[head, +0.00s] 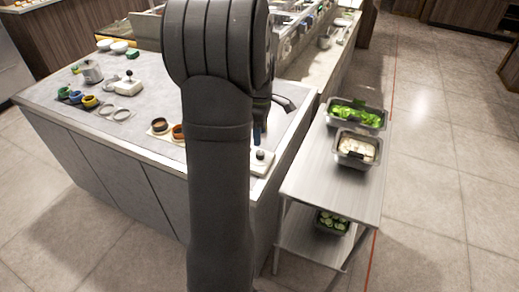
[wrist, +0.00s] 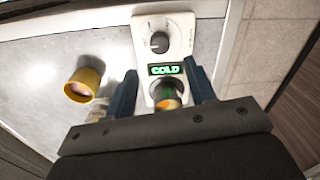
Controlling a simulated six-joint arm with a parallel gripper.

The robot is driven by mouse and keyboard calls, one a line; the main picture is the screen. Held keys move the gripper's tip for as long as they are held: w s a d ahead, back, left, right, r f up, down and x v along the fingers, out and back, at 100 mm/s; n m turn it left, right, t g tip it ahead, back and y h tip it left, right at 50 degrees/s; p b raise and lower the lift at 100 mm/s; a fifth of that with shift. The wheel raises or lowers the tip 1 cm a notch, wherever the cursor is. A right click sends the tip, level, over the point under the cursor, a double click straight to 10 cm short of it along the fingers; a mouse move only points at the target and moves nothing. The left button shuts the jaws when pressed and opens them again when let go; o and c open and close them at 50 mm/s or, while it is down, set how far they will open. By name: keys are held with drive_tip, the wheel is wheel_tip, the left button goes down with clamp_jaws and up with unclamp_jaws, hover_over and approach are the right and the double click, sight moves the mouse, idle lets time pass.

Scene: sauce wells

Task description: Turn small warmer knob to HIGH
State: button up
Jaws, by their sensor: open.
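The small white warmer (wrist: 180,52) lies ahead of my gripper (wrist: 163,86) in the wrist view. Its round dark knob (wrist: 160,42) has a light pointer mark and sits on the upper part of the panel. A display (wrist: 165,70) below it reads COLD in green. A round well (wrist: 165,92) below the display holds something orange and green. My gripper is open, its two blue fingers on either side of the lower part of the warmer, with the knob beyond the fingertips. In the head view a white unit (head: 263,168) shows at the counter's edge, partly hidden by my arm.
A yellow-rimmed cup (wrist: 84,84) stands left of the warmer in the wrist view. The grey counter (head: 125,145) also holds brown and orange cups (head: 178,132), a pot (head: 91,72) and another white unit (head: 128,87). A steel cart (head: 325,190) with food pans stands at right.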

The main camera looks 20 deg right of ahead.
wheel_tip(320, 180, down, 8)
drive_tip(key=shift+s+a+r, duration=0.1)
drive_tip(key=shift+s+r, duration=0.05)
drive_tip(key=shift+r, duration=0.1)
drive_tip(key=c, duration=1)
